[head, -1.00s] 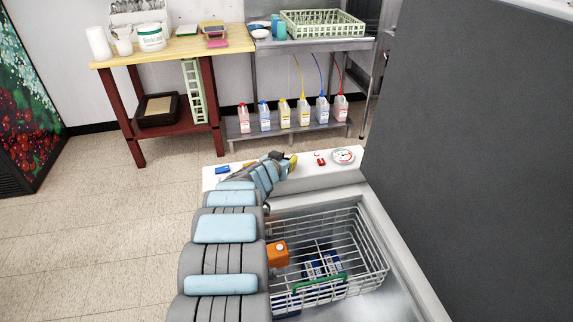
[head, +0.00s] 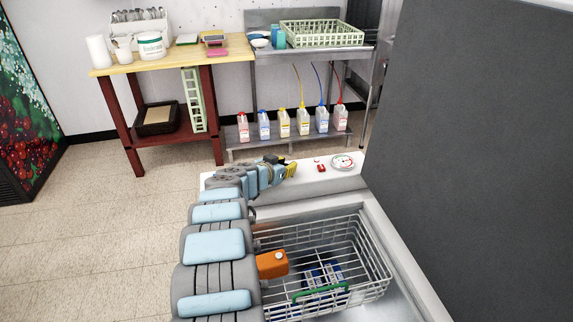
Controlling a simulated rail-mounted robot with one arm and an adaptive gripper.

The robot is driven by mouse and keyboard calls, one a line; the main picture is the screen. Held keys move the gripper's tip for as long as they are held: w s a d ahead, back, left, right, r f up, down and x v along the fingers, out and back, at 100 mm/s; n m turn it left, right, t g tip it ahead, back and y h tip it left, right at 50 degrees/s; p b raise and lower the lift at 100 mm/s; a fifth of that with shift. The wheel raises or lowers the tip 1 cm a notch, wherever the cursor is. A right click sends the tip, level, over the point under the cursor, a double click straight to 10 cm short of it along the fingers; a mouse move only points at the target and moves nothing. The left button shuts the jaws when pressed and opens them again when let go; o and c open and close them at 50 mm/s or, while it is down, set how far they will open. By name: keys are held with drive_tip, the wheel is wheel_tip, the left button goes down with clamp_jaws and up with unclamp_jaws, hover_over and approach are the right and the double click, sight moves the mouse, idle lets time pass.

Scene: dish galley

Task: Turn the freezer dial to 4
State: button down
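The freezer dial is the small red control (head: 321,166) on the white ledge of the chest freezer (head: 385,225); its numbers are too small to read. A round white gauge (head: 343,161) with red and green marks sits just right of it. My gripper (head: 291,168) is at the end of my arm, over the ledge, a short way left of the red control and apart from it. Its yellowish tip points right. The fingers are too small to show whether they are open or shut.
Inside the freezer a wire basket (head: 372,262) holds an orange box (head: 272,264) and blue packs (head: 322,276). A dark grey panel (head: 470,160) rises on the right. Behind the ledge stand a metal shelf with bottles (head: 285,124) and a wooden table (head: 185,58).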

drive_tip(key=shift+f, duration=0.15)
drive_tip(key=c, duration=1.3)
unclamp_jaws()
drive_tip(key=o, duration=0.6)
drive_tip(key=shift+s+a+f, duration=0.15)
drive_tip(key=shift+s+f, duration=0.05)
drive_tip(key=shift+s, duration=0.1)
drive_tip(key=shift+w+r, duration=0.15)
drive_tip(key=shift+r, duration=0.1)
